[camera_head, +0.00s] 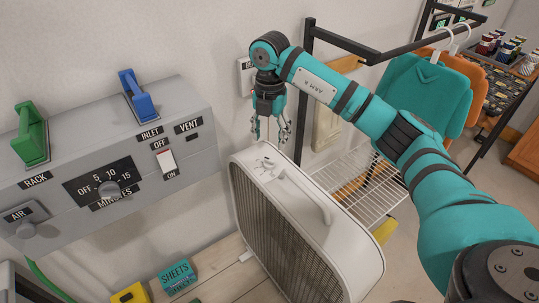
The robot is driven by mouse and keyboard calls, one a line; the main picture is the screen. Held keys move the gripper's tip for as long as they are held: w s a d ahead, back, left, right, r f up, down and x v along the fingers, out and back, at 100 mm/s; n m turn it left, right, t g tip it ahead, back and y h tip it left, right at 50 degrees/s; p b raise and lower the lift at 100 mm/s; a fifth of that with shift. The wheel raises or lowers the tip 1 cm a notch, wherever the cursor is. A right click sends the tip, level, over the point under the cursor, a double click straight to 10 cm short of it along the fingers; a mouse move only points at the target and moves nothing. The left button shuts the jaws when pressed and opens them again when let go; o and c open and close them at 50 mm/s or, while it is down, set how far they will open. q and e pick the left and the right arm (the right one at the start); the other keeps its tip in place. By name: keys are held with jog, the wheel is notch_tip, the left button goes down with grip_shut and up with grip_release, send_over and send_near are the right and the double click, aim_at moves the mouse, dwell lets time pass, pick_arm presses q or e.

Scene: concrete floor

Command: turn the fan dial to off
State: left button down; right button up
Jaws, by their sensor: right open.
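A white box fan (293,235) stands upright on a pale wooden surface in the middle of the view. Its dial (267,166) is on the top face near the back left end, with dark markings around it. The exact dial setting is too small to read. My right gripper (270,137) hangs pointing down just above the dial. Its fingers are spread, with nothing between them, and they appear apart from the dial. My left gripper is not in view.
A grey control panel (105,225) with green and blue handles is at the left. A black-framed rack with a white wire shelf (358,182) and teal and orange garments (427,90) stands behind my right arm. Teal (176,277) and yellow (130,294) boxes lie at the front left.

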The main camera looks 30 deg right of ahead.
aim_at(270, 159)
notch_tip(270, 159, down, 7)
jog(key=shift+f+p, duration=0.1)
jog(key=shift+p, duration=0.6)
jog(key=shift+f, duration=0.45)
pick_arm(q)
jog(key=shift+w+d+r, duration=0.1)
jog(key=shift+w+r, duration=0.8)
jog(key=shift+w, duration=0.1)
pick_arm(e)
grip_shut()
